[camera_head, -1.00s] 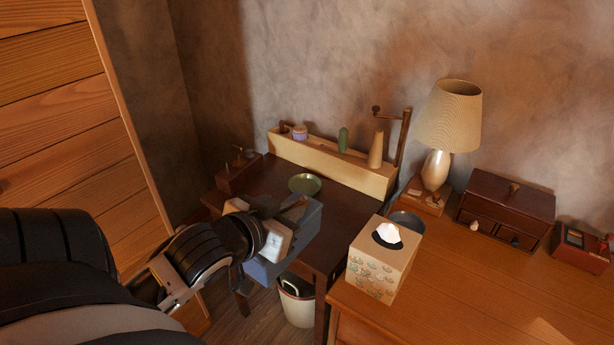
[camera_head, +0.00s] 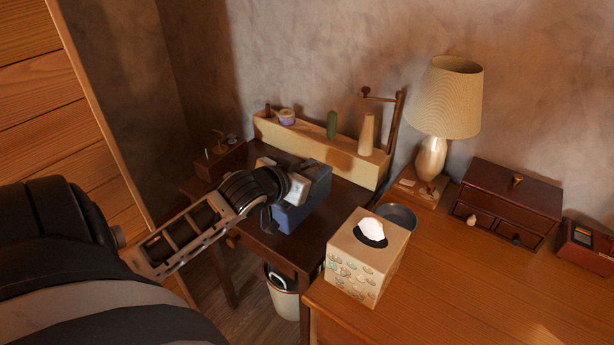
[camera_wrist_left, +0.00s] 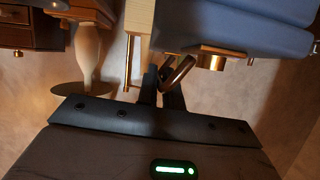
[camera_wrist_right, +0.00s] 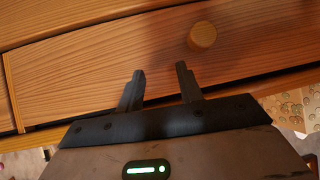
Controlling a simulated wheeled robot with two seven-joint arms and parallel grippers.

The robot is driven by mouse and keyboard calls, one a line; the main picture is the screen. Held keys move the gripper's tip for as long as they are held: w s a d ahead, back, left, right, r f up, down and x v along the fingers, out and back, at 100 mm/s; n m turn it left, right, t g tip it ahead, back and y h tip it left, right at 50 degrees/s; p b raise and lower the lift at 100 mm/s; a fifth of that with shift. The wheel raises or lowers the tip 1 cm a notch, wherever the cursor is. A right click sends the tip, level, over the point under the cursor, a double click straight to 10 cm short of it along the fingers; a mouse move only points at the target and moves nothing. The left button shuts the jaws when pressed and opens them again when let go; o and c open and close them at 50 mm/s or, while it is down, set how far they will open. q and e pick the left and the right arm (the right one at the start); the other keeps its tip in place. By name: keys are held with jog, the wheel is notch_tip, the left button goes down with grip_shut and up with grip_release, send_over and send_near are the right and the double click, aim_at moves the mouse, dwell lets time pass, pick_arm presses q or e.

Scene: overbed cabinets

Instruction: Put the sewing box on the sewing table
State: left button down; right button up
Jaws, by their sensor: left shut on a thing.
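The sewing box (camera_head: 304,208) is blue and shows in the head view over the front part of the dark sewing table (camera_head: 342,222). I cannot tell whether its base touches the tabletop. My left gripper (camera_wrist_left: 162,82) is shut on the box's brown ring-like handle (camera_wrist_left: 180,72); the blue body (camera_wrist_left: 245,32) fills the upper right of the left wrist view. In the head view, my left wrist hides the box's near left side. My right gripper (camera_wrist_right: 160,72) is open and empty in front of a wooden drawer front (camera_wrist_right: 90,75) with a round knob (camera_wrist_right: 203,36).
A cream shelf (camera_head: 320,148) with small items lines the table's back. A dark wooden stand (camera_head: 220,158) is at its left. A tissue box (camera_head: 350,262), lamp (camera_head: 447,100) and small drawer chest (camera_head: 512,205) stand on the desk at right. A bin (camera_head: 284,298) is below.

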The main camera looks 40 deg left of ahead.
pick_arm(q)
jog(key=shift+w+a+f, duration=0.25)
jog(key=shift+w+f, duration=0.15)
jog(key=shift+f, duration=0.05)
jog(key=shift+w+a+f, duration=0.2)
jog(key=shift+w+f, duration=0.15)
jog(key=shift+f, duration=0.1)
notch_tip(320, 180, down, 3)
jog(key=shift+w+f, duration=0.1)
jog(key=shift+f, duration=0.05)
jog(key=c, duration=1.5)
grip_release()
jog(key=shift+f, duration=0.1)
jog(key=shift+c, duration=0.2)
jog(key=shift+s, duration=0.2)
jog(key=v, duration=1.1)
jog(key=shift+s, duration=0.35)
jog(key=shift+d, duration=0.15)
